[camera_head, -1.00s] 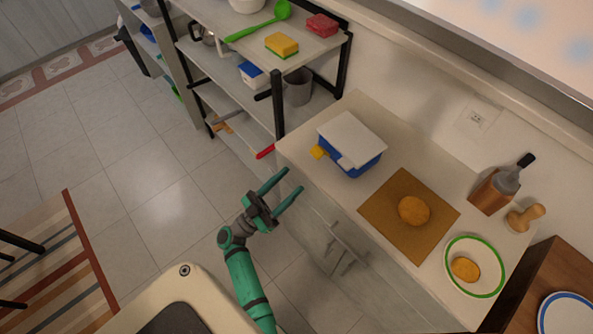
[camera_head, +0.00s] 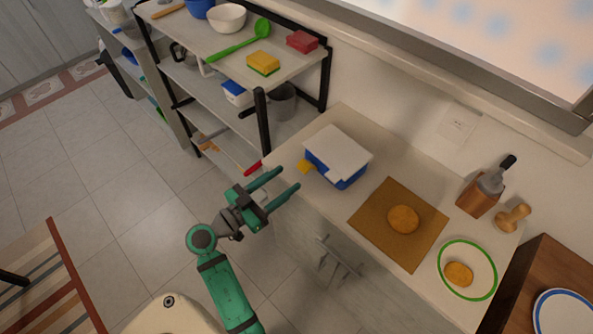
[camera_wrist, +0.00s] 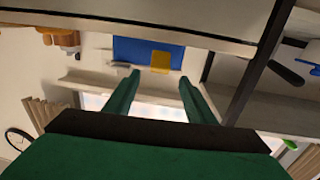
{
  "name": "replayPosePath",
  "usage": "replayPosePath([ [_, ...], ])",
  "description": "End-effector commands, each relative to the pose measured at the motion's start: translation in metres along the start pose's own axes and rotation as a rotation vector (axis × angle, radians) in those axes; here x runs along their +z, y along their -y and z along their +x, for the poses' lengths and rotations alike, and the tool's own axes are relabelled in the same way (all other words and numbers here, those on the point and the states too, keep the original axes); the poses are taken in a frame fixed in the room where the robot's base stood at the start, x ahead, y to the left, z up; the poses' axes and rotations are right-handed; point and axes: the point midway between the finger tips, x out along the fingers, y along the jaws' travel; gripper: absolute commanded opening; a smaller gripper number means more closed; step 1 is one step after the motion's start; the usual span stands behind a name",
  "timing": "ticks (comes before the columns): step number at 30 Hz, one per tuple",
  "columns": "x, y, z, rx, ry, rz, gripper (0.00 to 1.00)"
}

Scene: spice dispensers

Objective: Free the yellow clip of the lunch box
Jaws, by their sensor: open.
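The lunch box (camera_head: 349,183) is blue with a white lid (camera_head: 338,147) and stands on the counter. Its yellow clip (camera_head: 306,167) sticks out on the side toward my gripper. A white clip seems to lie against the same side. My gripper (camera_head: 288,180) is open and empty, at the counter's front edge, apart from the clip. In the wrist view the blue box (camera_wrist: 133,50) and the yellow clip (camera_wrist: 160,61) show beyond and between my two green fingertips (camera_wrist: 160,75). The far side of the box is hidden.
A brown board (camera_head: 370,222) with a round bread-like item (camera_head: 403,220) lies right of the box. A green-rimmed plate (camera_head: 442,264) is farther right. A black-framed shelf (camera_head: 260,118) stands left of the counter. Cabinet handles (camera_head: 338,256) stick out below the counter.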

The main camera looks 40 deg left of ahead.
Motion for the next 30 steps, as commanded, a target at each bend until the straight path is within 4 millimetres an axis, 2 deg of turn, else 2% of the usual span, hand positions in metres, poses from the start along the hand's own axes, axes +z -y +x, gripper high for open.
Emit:
replayPosePath([
  [3,0.0,0.0,0.021,0.003,0.0,0.0,0.5],
  [9,0.0,0.0,0.045,0.002,0.0,-0.001,0.5],
  [15,0.0,0.0,0.054,0.0,-0.001,0.0,0.5],
  [22,0.0,0.0,0.054,0.0,-0.001,0.0,0.5],
  [23,0.0,0.0,0.054,0.0,-0.001,0.0,0.45],
  [27,0.0,0.0,0.054,0.0,-0.001,0.0,0.12],
  [28,0.0,0.0,0.054,0.0,-0.001,0.0,0.09],
  [30,0.0,0.0,0.054,0.0,-0.001,0.0,0.09],
])
